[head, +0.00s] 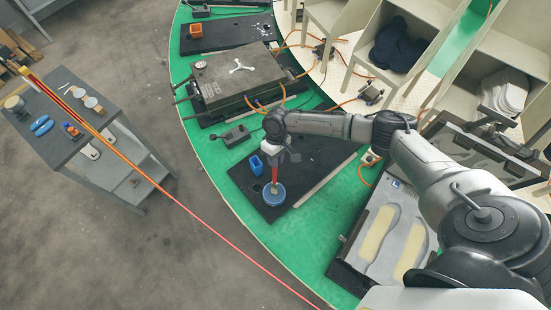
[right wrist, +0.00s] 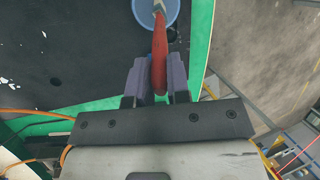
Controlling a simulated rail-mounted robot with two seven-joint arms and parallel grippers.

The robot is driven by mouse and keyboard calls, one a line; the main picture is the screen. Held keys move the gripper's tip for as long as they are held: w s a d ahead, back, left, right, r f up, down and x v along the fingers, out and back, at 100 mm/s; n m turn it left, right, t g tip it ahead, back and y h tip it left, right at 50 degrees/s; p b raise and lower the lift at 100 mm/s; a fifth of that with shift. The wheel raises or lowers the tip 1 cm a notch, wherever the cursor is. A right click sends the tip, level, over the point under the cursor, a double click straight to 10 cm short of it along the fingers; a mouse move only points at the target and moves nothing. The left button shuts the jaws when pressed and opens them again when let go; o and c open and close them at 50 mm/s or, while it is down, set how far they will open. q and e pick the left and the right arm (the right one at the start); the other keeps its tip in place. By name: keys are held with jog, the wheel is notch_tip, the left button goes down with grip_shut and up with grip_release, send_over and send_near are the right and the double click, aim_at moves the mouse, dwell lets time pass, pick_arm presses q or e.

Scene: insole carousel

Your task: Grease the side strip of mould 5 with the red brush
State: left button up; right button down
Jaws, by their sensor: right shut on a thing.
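My right gripper (head: 274,160) is shut on the red handle of the brush (head: 274,175). In the right wrist view the two fingers (right wrist: 157,84) clasp the red brush (right wrist: 159,45). The brush points down, its lower end at a round blue pot (head: 268,196); the pot also shows in the right wrist view (right wrist: 172,12). I cannot tell how deep the bristles are in it. A closed grey mould (head: 240,78) stands at the upper left. No mould number is readable. My left gripper is out of view.
Orange hoses (head: 336,105) and cream shelves (head: 364,50) lie toward the centre. A grey cart (head: 62,140) stands left, across open floor.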

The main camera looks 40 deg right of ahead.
jog(key=shift+f, duration=0.1)
dwell(0.5)
jog(key=shift+f, duration=0.4)
dwell(0.9)
dwell(0.7)
jog(key=shift+f, duration=0.1)
dwell(0.5)
